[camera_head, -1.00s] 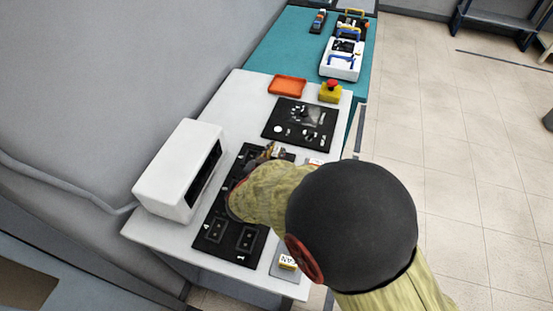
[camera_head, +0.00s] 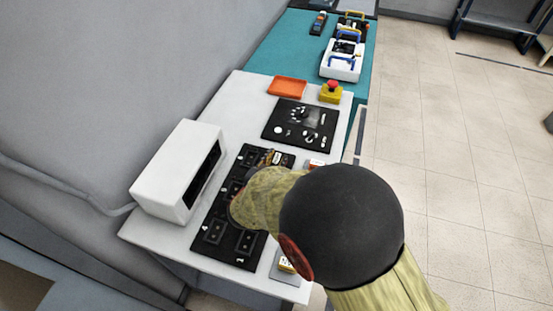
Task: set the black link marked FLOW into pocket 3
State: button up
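The black pocket board (camera_head: 218,256) lies on the white table with large numbers on it; 4 and 1 are legible at its near end. Several raised dark pockets show, including a near-left pocket (camera_head: 215,231) and a near-right pocket (camera_head: 245,242). My arm covers the middle and right of the board. My gripper is over the board, mostly hidden behind my own arm, and its fingers cannot be made out. I cannot pick out the black link marked FLOW or tell pocket 3.
A white box-shaped unit (camera_head: 174,165) stands left of the board. Beyond are a black panel (camera_head: 318,128) with small parts, an orange tray (camera_head: 287,87) and a red-and-yellow emergency button (camera_head: 331,91). A labelled block (camera_head: 286,264) sits partly hidden at the near right edge.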

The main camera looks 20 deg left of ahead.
jog(key=shift+o, duration=1)
jog(key=shift+s+d+f, duration=0.1)
jog(key=shift+d+f, duration=0.05)
jog(key=shift+f, duration=0.3)
jog(key=shift+r, duration=0.2)
jog(key=p+v, duration=0.2)
jog(key=v, duration=0.3)
jog(key=r+p+v, duration=0.1)
jog(key=p+v, duration=0.1)
jog(key=v, duration=0.4)
jog(key=shift+r, duration=0.15)
jog(key=shift+s+r, duration=0.15)
jog(key=shift+s, duration=0.2)
